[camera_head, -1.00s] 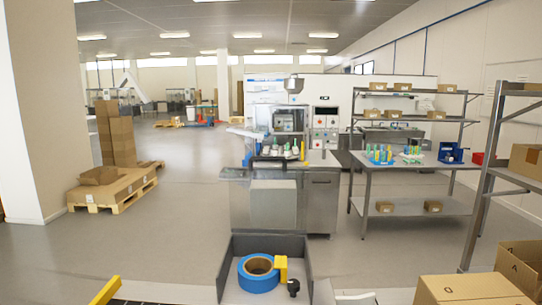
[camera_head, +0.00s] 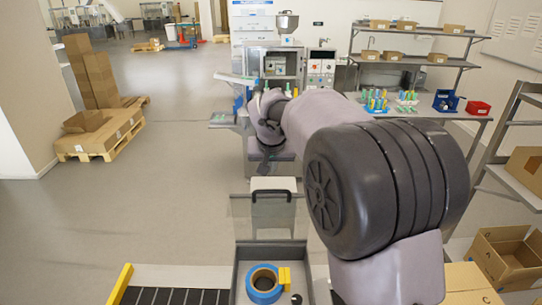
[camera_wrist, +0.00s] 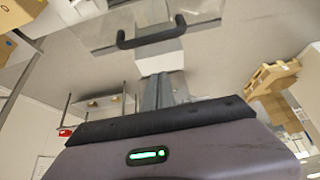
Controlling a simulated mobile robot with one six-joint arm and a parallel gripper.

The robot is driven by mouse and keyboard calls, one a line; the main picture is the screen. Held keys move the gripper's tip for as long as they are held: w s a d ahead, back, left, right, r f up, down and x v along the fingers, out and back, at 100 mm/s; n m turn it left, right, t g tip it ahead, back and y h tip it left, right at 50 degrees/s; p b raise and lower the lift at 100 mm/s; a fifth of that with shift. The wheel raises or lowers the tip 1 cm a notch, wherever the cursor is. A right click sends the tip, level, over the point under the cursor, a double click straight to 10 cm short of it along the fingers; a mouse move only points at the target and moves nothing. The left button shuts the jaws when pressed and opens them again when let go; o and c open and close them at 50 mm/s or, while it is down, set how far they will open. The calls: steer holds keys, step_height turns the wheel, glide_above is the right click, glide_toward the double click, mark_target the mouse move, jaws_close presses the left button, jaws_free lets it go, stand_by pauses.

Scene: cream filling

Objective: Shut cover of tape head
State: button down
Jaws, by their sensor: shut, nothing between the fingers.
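The tape head is a grey open-topped tray (camera_head: 240,268) in the head view, with a blue tape roll (camera_head: 263,284) and a yellow part inside. Its clear cover (camera_head: 240,212) stands raised at the tray's far side, with a black handle (camera_head: 272,193) along its top. The cover (camera_wrist: 95,25) and handle (camera_wrist: 150,36) also show at the top of the wrist view. My gripper (camera_wrist: 163,92) is shut and empty, apart from the handle. In the head view my arm reaches out past the cover, and the fingertips are hard to make out.
A steel machine (camera_head: 275,62) stands beyond the cover. A table with coloured tubes (camera_head: 376,100), a blue bin (camera_head: 446,101) and a red bin (camera_head: 478,108) is at the right. An open carton (camera_head: 510,255) sits front right.

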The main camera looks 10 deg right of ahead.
mark_target(271, 200)
steer(key=f, duration=0.1)
steer(key=s+f, duration=0.2)
steer(key=f, duration=0.1)
steer(key=shift+a+p, duration=0.15)
steer(key=shift+p, duration=0.2)
steer(key=shift+w+f, duration=0.1)
steer(key=shift+w, duration=0.25)
steer(key=shift+s, duration=0.1)
